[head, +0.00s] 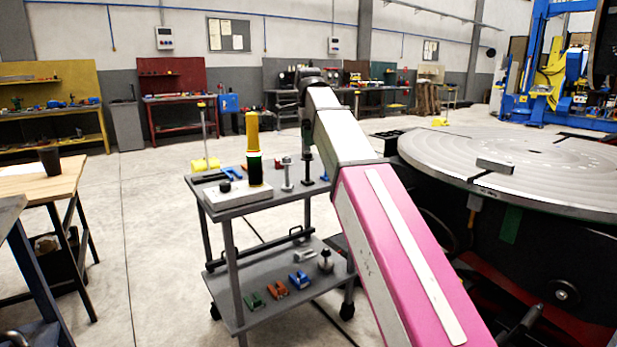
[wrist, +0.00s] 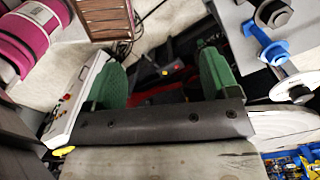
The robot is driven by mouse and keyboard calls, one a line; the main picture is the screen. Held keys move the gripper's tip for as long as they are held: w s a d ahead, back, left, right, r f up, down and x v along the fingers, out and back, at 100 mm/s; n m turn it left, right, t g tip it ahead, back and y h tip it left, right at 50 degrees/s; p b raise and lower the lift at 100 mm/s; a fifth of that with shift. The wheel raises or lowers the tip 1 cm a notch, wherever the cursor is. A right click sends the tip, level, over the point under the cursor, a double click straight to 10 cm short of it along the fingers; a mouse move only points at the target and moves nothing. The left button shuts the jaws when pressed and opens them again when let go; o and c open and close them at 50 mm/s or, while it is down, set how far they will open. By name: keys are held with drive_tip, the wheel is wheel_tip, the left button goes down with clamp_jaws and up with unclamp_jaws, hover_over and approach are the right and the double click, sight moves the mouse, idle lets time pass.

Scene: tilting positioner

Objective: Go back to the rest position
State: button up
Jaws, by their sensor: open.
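My gripper (wrist: 160,80) shows in the wrist view with its two green fingers wide apart and nothing between them. Below the fingers I see a blurred patch of floor and dark and red parts. In the head view my pink and white arm rises from the bottom right to a dark joint near the middle.
A wooden table (head: 45,185) stands left; open floor lies between.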

drive_tip(key=s+d+f+n, duration=0.3)
drive_tip(key=d+f+n, duration=0.15)
drive_tip(key=f, duration=0.85)
drive_tip(key=s+d+f+n, duration=0.3)
drive_tip(key=d+f, duration=0.2)
drive_tip(key=f, duration=0.9)
drive_tip(key=s+d+f+n, duration=0.3)
drive_tip(key=d+f+n, duration=0.15)
drive_tip(key=f, duration=0.85)
drive_tip(key=s+d+f+n, duration=0.4)
drive_tip(key=s+f, duration=0.5)
drive_tip(key=f, duration=0.3)
drive_tip(key=shift+d, duration=0.6)
